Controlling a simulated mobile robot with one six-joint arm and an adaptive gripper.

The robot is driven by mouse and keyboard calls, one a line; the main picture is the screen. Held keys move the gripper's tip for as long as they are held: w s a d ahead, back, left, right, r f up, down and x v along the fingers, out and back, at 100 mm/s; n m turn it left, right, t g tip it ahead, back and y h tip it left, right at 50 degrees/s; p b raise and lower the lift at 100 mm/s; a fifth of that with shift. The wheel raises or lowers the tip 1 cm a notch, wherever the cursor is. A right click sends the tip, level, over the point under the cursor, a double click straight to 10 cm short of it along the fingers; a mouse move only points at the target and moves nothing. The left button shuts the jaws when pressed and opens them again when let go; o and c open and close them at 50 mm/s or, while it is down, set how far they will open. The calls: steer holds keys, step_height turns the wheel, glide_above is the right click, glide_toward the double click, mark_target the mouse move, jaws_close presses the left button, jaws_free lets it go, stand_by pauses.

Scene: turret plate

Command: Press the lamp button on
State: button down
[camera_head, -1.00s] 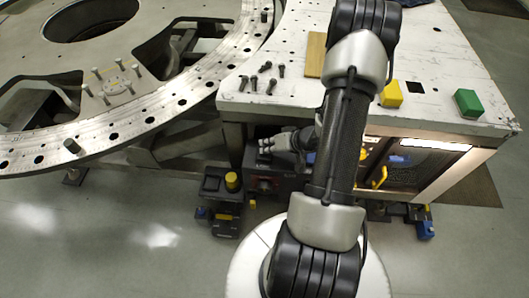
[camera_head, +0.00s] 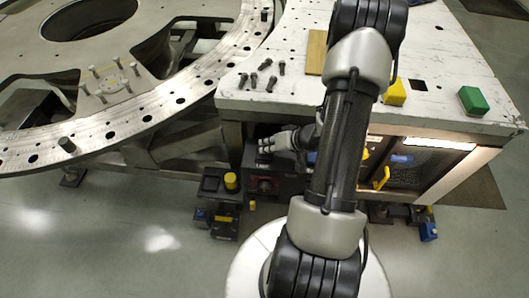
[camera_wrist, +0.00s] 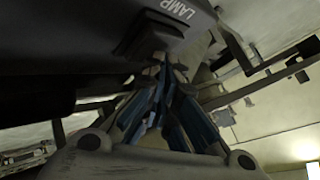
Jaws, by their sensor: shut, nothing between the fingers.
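The dark lamp box (camera_head: 284,186) stands on the floor under the white table, with a small white LAMP label on its top edge. In the wrist view the LAMP label (camera_wrist: 176,9) is at the top, on a dark surface, with a dark block-like button (camera_wrist: 147,38) just below it. My gripper (camera_head: 264,148) reaches in from the right above the box. In the wrist view my gripper (camera_wrist: 163,66) is shut and empty, its tips right at the button's lower edge. I cannot tell whether they touch. The button's state is not visible.
A red knob (camera_head: 265,185) is on the box front. A yellow-topped unit (camera_head: 231,181) stands left of it. The white table (camera_head: 300,105) overhangs the box and carries loose bolts (camera_head: 267,75), a yellow block (camera_head: 396,92) and a green block (camera_head: 472,100). The turret ring (camera_head: 110,125) is at left.

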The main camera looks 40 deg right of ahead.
steer(key=shift+a, duration=0.15)
steer(key=shift+r+p, duration=1.25)
steer(key=shift+r, duration=1.8)
steer(key=shift+r, duration=0.1)
steer(key=a+r+n+g+y, duration=0.3)
steer(key=a+r+n, duration=0.2)
steer(key=a+r, duration=1.25)
steer(key=s+a+r+h, duration=0.2)
steer(key=s+a+r, duration=0.1)
steer(key=s, duration=0.4)
steer(key=s+a+r+g+h, duration=0.1)
steer(key=s+a+r+h, duration=0.2)
steer(key=s+r, duration=0.3)
steer(key=shift+s+a+n+h, duration=0.3)
steer(key=shift+s+a+n, duration=0.1)
steer(key=shift+s, duration=0.5)
